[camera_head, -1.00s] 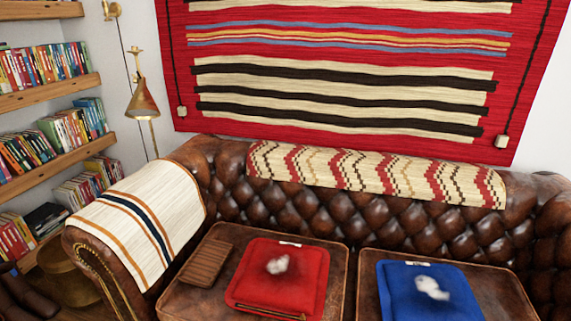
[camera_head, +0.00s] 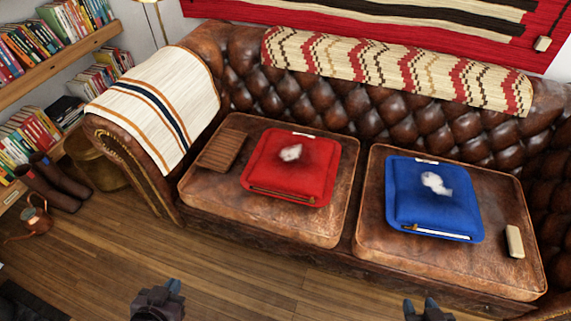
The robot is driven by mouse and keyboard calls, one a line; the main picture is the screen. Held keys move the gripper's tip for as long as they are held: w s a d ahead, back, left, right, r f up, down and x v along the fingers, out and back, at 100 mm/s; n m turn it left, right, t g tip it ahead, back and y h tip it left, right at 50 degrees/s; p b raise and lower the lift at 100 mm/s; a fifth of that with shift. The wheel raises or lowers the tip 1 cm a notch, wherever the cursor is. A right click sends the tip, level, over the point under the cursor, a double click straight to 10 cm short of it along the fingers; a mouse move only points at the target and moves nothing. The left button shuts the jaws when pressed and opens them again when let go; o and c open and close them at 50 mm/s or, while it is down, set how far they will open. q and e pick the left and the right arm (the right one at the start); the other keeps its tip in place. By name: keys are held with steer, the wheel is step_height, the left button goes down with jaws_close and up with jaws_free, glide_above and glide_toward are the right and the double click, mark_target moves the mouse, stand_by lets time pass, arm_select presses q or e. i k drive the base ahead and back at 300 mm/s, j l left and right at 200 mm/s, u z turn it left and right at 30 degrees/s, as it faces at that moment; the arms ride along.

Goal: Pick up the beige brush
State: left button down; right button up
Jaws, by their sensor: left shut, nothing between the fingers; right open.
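The beige brush (camera_head: 514,241) lies on the right sofa seat cushion (camera_head: 375,245), to the right of the blue cushion (camera_head: 432,200). My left gripper (camera_head: 172,288) is shut and empty, low in the view over the wooden floor. My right gripper (camera_head: 420,305) is open and empty at the bottom edge, in front of the sofa. It is well to the left of the brush and apart from it.
A red cushion (camera_head: 289,180) with white fluff and a brown slatted piece (camera_head: 222,150) lie on the left seat. White fluff (camera_head: 436,184) is on the blue cushion. Boots (camera_head: 50,182) and a copper can (camera_head: 35,222) stand at left. Floor before the sofa is clear.

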mark_target(514, 246)
steer(key=z, duration=1.75)
